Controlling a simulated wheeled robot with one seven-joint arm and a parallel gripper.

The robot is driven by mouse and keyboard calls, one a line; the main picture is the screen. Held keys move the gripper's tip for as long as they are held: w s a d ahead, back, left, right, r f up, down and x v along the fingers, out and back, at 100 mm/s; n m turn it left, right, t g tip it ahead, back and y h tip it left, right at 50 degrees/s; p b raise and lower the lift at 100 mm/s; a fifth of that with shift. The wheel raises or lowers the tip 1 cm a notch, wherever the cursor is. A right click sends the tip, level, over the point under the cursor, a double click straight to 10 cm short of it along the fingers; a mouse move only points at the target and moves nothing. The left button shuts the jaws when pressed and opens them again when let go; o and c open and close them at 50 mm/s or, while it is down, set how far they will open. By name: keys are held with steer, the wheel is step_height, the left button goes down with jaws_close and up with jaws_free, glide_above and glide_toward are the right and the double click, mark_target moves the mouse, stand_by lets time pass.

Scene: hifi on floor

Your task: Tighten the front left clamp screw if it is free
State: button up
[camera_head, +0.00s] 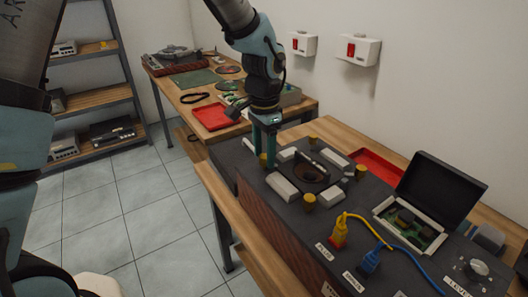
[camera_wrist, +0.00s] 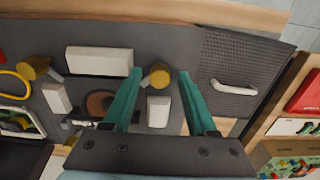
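The dark device (camera_head: 262,205) on the bench carries several gold clamp screws around a round dark opening. The leftmost gold screw (camera_head: 263,160) is at my gripper (camera_head: 266,148), partly hidden by its fingers. In the wrist view this screw (camera_wrist: 158,75) shows between the teal fingertips of my gripper (camera_wrist: 160,74), with a gap on both sides. My fingers are open and pointed down at the device. A second gold screw (camera_head: 309,202) stands nearer the front, and it seems to be the one at the left of the wrist view (camera_wrist: 35,68). Whether any screw is loose cannot be told.
White blocks (camera_head: 282,188) surround the opening. A red tray (camera_head: 215,116) lies on the table behind.

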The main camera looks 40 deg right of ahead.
mark_target(264, 156)
step_height(264, 156, up, 11)
steer(key=shift+f+b, duration=0.1)
steer(key=shift+b, duration=1.05)
